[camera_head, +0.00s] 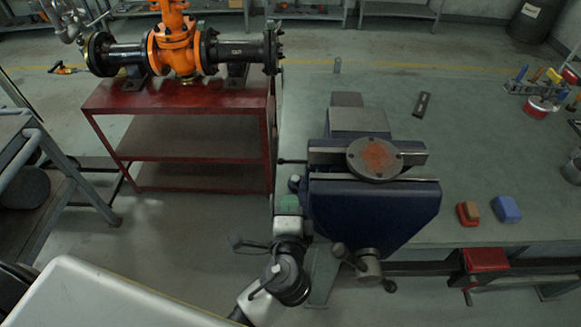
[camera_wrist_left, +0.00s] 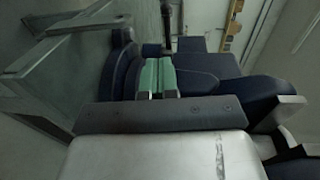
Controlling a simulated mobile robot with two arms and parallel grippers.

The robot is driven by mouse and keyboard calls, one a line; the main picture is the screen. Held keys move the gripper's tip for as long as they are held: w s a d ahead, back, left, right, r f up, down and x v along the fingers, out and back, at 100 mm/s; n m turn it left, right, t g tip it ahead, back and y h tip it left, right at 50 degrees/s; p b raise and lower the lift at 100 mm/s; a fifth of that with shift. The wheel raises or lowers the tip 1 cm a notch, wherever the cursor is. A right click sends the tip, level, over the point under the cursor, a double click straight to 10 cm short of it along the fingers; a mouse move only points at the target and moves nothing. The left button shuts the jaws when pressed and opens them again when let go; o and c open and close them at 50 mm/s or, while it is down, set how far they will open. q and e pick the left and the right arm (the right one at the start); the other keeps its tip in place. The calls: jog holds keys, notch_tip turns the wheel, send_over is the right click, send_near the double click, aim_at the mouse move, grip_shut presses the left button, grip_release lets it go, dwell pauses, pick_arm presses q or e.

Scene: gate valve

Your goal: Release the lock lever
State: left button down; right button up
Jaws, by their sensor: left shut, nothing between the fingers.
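A blue vise (camera_head: 370,212) stands at the table's left edge, with a round grey flange plate (camera_head: 375,157) with a rust-coloured face lying on its jaws. A thin dark rod (camera_head: 292,161), which may be the lock lever, sticks out left from the vise. A dark upright rod (camera_wrist_left: 166,22) shows in the left wrist view, perhaps the same one. My left gripper (camera_head: 289,201), with green fingers, is shut and empty, close beside the vise's left side. Its fingers (camera_wrist_left: 157,77) are together in the left wrist view. I cannot tell whether they touch the vise. My right gripper is not in view.
The vise's screw handle (camera_head: 366,265) sticks out at the front. A red bench (camera_head: 180,97) with an orange valve (camera_head: 174,45) stands at the left. Red and blue blocks (camera_head: 507,209) lie at the table's right. The table behind the vise is mostly clear.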

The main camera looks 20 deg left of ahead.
aim_at(298, 162)
pick_arm(q)
jog(key=x, duration=0.3)
jog(key=r+p+x, duration=0.1)
jog(key=x, duration=0.2)
jog(key=p+x, duration=0.1)
jog(key=x, duration=0.2)
jog(key=shift+w+r, duration=0.15)
jog(key=shift+a, duration=0.1)
